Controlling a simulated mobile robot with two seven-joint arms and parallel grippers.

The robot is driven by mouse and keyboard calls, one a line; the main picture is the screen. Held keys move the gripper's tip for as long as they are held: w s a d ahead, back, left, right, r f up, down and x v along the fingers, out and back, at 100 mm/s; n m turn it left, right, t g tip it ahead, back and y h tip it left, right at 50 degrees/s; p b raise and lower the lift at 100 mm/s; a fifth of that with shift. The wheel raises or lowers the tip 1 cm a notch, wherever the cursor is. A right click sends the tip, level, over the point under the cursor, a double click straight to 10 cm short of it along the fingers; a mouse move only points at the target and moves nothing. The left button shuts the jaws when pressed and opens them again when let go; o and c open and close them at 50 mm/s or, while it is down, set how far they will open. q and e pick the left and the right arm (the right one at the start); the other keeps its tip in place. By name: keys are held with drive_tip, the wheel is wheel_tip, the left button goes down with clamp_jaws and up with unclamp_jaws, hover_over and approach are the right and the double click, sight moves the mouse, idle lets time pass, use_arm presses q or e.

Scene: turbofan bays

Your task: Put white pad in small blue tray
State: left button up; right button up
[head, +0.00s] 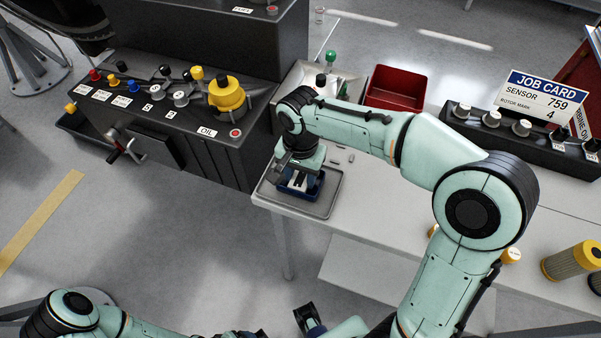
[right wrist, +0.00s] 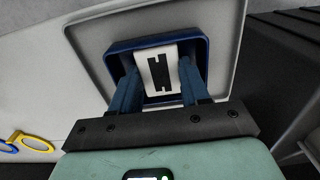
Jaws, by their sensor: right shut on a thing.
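The white pad (right wrist: 142,66), with a black mark on its face, is between the blue fingers of my right gripper (right wrist: 158,85) in the right wrist view. The gripper is shut on it. The pad is within the rim of the small blue tray (right wrist: 201,50); whether it touches the tray floor I cannot tell. In the head view my right gripper (head: 298,181) points down into the small blue tray (head: 314,191), and the arm hides much of it. My left gripper (head: 309,318) seems to be at the bottom edge, partly cut off, its jaws unclear.
The blue tray stands in a grey tray (head: 328,207) at the near-left corner of the white table (head: 385,217). A red bin (head: 396,88) stands behind my right arm. A dark console (head: 170,120) with knobs and a yellow valve is to the left. A job card (head: 540,97) stands at right.

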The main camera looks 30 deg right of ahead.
sight(300, 179)
drive_tip(key=o, duration=1.1)
drive_tip(key=shift+f, duration=0.1)
drive_tip(key=shift+r, duration=0.35)
wheel_tip(300, 179, up, 12)
drive_tip(key=shift+f+p, duration=0.15)
drive_tip(key=shift+p, duration=1.05)
